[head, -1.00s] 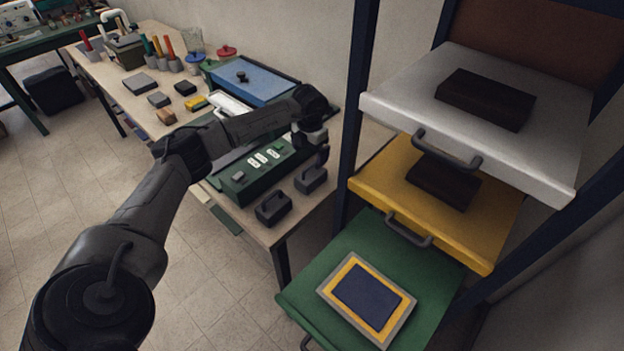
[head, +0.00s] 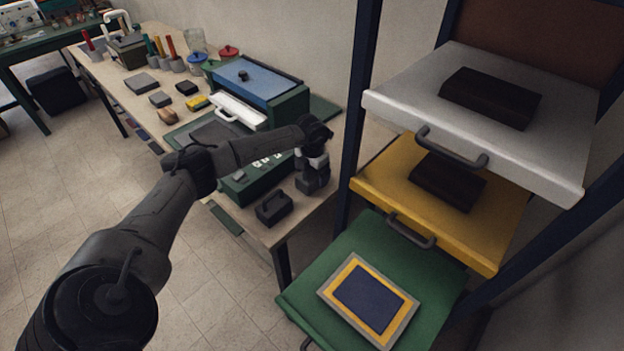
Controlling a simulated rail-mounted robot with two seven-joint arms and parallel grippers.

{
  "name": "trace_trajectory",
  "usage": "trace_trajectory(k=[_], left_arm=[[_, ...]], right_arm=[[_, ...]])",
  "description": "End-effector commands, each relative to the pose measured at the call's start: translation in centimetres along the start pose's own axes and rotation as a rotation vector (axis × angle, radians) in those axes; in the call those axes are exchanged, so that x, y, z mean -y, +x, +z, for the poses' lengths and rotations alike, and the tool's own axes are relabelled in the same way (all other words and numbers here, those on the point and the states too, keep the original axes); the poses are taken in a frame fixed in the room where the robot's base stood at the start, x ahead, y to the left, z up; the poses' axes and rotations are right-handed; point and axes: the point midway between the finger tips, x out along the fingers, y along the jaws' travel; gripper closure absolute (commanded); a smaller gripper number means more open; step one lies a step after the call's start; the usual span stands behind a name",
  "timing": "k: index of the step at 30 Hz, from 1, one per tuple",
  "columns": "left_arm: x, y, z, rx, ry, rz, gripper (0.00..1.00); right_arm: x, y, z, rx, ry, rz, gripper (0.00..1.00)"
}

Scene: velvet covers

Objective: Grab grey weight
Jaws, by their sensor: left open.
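Two dark grey weights with handles stand at the near right end of the wooden table. The nearer weight (head: 273,208) is in full view. The farther weight (head: 309,189) is partly hidden under my left gripper (head: 312,172). My left gripper points down over the farther weight, its open fingers at the handle. I cannot tell whether they touch it. My right gripper is not in view.
A green box with white labels (head: 240,187) stands left of the weights, partly behind my arm. A blue-lidded box (head: 258,83) is behind. A rack with white (head: 410,98), yellow (head: 378,182) and green (head: 350,254) drawers stands close on the right.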

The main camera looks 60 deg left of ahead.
Motion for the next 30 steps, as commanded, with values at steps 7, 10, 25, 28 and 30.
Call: trace_trajectory(k=[7, 10, 25, 28, 30], left_arm=[[0.00, -0.02, 0.02, 0.001, 0.000, 0.000, 0.12], [0.00, -0.02, 0.02, 0.001, 0.000, 0.000, 0.22], [0.00, -0.05, 0.02, 0.001, 0.000, 0.000, 0.70], [0.00, -0.05, 0.03, 0.001, 0.000, 0.000, 0.79], [0.01, -0.05, 0.03, 0.001, 0.000, 0.000, 0.86]], right_arm=[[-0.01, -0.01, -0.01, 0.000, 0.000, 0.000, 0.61], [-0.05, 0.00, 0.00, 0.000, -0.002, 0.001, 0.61], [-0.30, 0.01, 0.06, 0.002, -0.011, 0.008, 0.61], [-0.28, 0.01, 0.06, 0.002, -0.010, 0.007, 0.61], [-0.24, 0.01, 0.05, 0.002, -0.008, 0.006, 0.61]])
